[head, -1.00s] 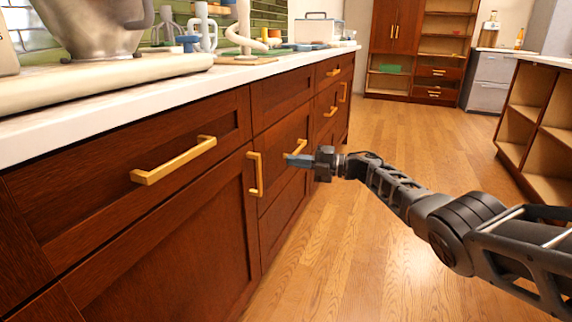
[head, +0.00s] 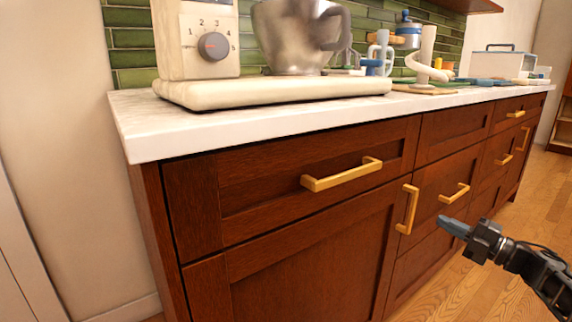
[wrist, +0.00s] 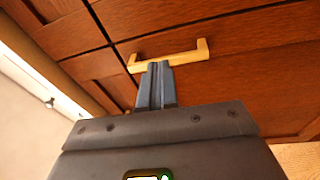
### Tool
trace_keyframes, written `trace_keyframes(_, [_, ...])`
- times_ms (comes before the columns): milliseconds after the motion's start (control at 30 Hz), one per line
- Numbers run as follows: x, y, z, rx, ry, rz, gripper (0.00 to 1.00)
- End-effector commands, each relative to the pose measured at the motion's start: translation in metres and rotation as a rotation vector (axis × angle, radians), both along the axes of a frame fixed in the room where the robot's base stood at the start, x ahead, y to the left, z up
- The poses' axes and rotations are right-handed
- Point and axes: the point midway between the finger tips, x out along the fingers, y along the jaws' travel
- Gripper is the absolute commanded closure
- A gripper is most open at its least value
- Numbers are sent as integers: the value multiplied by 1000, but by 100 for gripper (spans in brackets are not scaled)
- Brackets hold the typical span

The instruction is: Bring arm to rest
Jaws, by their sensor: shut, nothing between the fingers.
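My gripper (head: 447,221) is at the lower right of the head view, its fingers together and nothing held. It is in front of the wooden cabinet (head: 290,270). In the head view its tips lie just below a gold drawer handle (head: 454,193), and I cannot tell the gap in depth. In the wrist view the closed blue-grey fingers (wrist: 155,85) point towards a gold handle (wrist: 172,60) and overlap its lower edge. Most of my arm is outside the head view.
A white countertop (head: 150,140) runs along the cabinet. It carries a mixer (head: 197,45) with a metal bowl (head: 290,35), several small items and a white box (head: 503,65). A vertical gold handle (head: 407,210) sticks out left of my gripper. Wooden floor (head: 455,290) is open at right.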

Motion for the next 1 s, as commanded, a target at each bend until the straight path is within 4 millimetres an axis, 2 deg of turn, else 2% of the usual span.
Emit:
trace_keyframes(33, [-5,27,-18,53,-2,2,100])
trace_keyframes(200, [-24,93,-54,220,-6,-20,100])
trace_keyframes(367, [-56,146,-83,374,9,-52,100])
trace_keyframes(500, [-91,185,-104,506,37,-89,100])
trace_keyframes(700, [-153,227,-127,684,97,-154,100])
trace_keyframes(867, [-210,250,-140,813,159,-214,100])
trace_keyframes(1000, [-263,262,-147,915,222,-270,100])
